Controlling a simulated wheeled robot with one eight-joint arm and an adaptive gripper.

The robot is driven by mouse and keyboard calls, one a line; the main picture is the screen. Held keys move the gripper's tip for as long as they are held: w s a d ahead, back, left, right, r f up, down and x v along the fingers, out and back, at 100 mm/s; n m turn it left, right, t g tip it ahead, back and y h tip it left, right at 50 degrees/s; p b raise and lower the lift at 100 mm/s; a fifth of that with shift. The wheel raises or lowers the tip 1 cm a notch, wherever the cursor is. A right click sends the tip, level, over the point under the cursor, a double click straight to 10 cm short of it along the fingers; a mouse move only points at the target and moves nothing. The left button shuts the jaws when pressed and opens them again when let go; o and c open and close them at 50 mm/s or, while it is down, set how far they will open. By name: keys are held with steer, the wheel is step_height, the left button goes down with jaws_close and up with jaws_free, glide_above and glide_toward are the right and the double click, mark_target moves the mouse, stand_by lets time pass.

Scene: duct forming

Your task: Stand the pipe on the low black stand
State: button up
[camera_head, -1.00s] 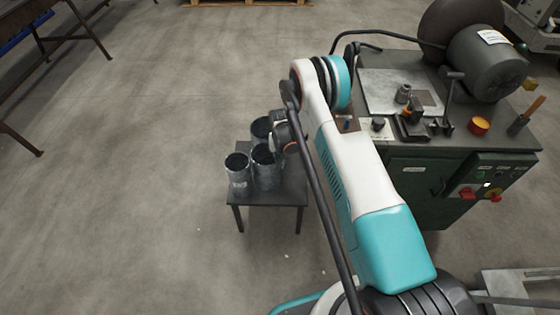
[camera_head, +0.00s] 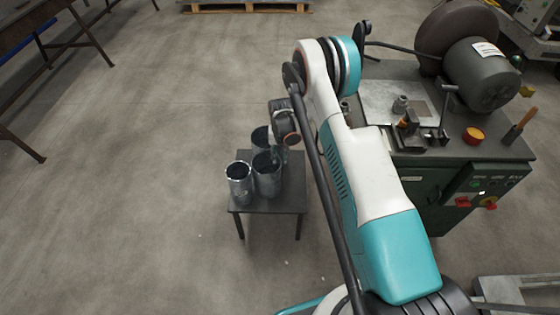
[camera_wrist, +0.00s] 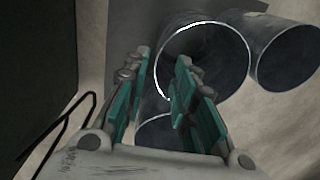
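The low black stand (camera_head: 292,196) is a small dark table left of my arm in the head view. Three grey metal pipes stand upright on it, close together: a left one (camera_head: 239,188), a front middle one (camera_head: 266,181) and a rear one (camera_head: 258,139), partly hidden. My gripper (camera_head: 283,154) is above the middle pipe's right side. In the wrist view my gripper (camera_wrist: 163,58) has its teal fingers apart, with the rim of one open-ended pipe (camera_wrist: 215,58) showing between and behind them. I cannot tell whether they touch it.
A green machine bench (camera_head: 420,190) with a motor (camera_head: 482,75) and small tools stands right of my arm. Work tables (camera_head: 85,40) are at the far left and a pallet (camera_head: 245,9) at the back. The floor left of the stand is clear.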

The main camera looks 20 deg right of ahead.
step_height(320, 180, up, 3)
steer(key=shift+f, duration=0.15)
steer(key=s+r+n+t, duration=0.1)
steer(key=s+r, duration=0.2)
steer(key=r, duration=0.8)
steer(key=s+a+r+t, duration=0.1)
steer(key=s+r, duration=0.1)
steer(key=r, duration=0.8)
steer(key=s+r+n+t, duration=0.1)
steer(key=s+r, duration=0.2)
steer(key=r, duration=0.8)
steer(key=s+r+t, duration=0.1)
steer(key=s+r, duration=0.2)
steer(key=s, duration=0.6)
steer(key=s+r+n+t, duration=0.1)
steer(key=s+r, duration=0.3)
steer(key=s, duration=0.5)
steer(key=s+a+r+t, duration=0.1)
steer(key=s+r+t, duration=0.1)
steer(key=s, duration=0.7)
steer(key=shift+r+n, duration=0.3)
steer(key=shift+r, duration=0.45)
